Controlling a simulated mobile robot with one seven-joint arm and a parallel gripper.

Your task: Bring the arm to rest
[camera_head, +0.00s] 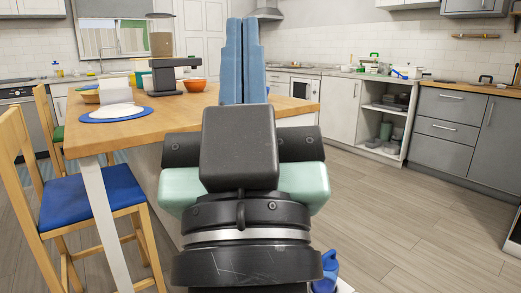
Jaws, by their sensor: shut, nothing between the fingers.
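My gripper (243,24) is in the middle of the view, in front of the wooden table. Its two blue fingers stand together pointing up, shut with nothing held. The dark and pale green wrist of my arm fills the lower middle and hides part of the table and floor.
A chair (88,200) stands at left. A blue object (328,268) lies low beside my arm.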

